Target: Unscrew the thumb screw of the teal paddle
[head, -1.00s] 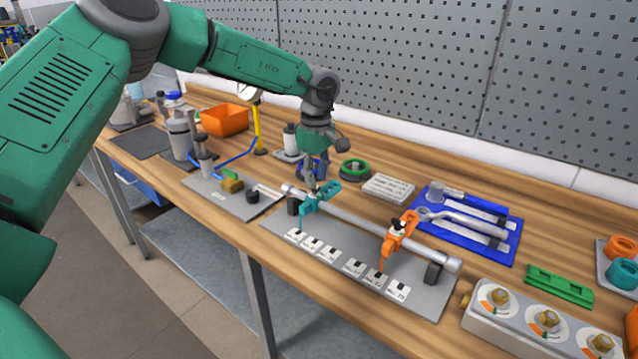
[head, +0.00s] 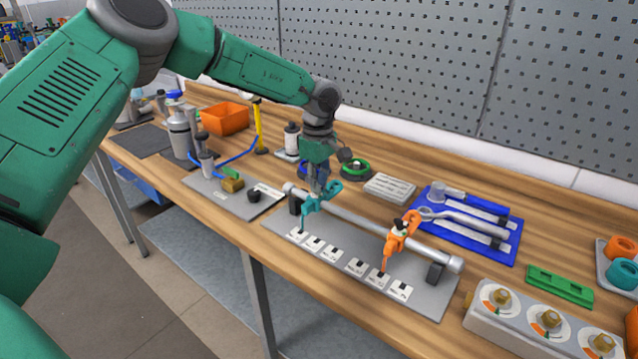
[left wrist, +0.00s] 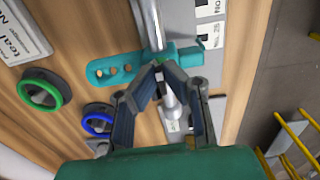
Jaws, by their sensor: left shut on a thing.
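The teal paddle (head: 311,204) is clamped around the silver shaft (head: 360,226) near its left end, with its pointer down toward the white labels. It also shows in the left wrist view (left wrist: 112,69), with a slotted arm to the left and the hub to the right. My left gripper (head: 318,192) points down from above onto the paddle's hub. Its fingertips (left wrist: 165,68) are closed together at the top of the hub. The thumb screw is between the fingertips and mostly hidden. My right gripper is in neither view.
An orange paddle (head: 401,233) sits farther right on the same shaft. A green ring (head: 355,167), a label plate (head: 390,187) and a blue tray (head: 470,244) lie behind the shaft. A gauge block (head: 535,322) stands front right.

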